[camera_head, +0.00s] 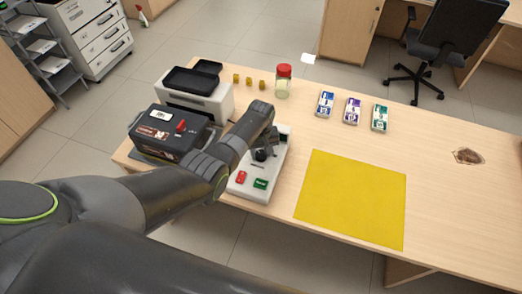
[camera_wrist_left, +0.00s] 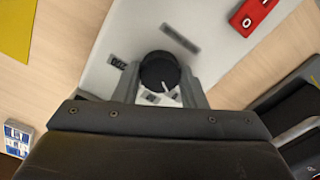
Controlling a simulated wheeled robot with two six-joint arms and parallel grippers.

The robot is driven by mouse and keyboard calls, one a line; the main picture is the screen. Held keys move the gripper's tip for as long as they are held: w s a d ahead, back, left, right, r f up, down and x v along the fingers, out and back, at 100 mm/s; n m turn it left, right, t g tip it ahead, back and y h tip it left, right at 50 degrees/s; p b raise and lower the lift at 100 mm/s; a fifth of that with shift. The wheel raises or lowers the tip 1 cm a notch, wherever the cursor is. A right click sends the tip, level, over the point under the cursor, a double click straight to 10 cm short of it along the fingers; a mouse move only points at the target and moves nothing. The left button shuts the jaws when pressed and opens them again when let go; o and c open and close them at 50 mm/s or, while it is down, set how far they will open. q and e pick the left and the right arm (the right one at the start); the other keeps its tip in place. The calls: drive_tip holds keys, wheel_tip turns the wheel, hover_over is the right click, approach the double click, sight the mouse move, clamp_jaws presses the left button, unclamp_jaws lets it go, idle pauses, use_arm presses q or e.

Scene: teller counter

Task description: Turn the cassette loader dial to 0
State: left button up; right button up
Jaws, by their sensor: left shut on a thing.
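The cassette loader (camera_head: 247,186) is a white device at the near edge of the counter. Its black dial (camera_wrist_left: 158,70) sits between the two fingers of my left gripper (camera_wrist_left: 160,82) in the left wrist view. The gripper is shut on the dial. A white pointer mark on the dial points toward the lower part of that view, near small labels partly hidden by the gripper. Another small dark label lies left of the dial. In the head view my left gripper (camera_head: 265,150) is over the loader and hides part of it. My right gripper is not in view.
A dark box device (camera_head: 165,140) and a grey machine (camera_head: 207,102) stand to the left. A red-lidded jar (camera_head: 283,84) stands behind. A yellow mat (camera_head: 352,198) lies to the right.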

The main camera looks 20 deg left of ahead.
sight(261, 153)
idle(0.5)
use_arm(q)
drive_tip(key=o, duration=1)
drive_tip(key=shift+r, duration=0.1)
drive_tip(key=shift+r, duration=0.25)
wheel_tip(261, 153, up, 17)
drive_tip(key=shift+f, duration=0.15)
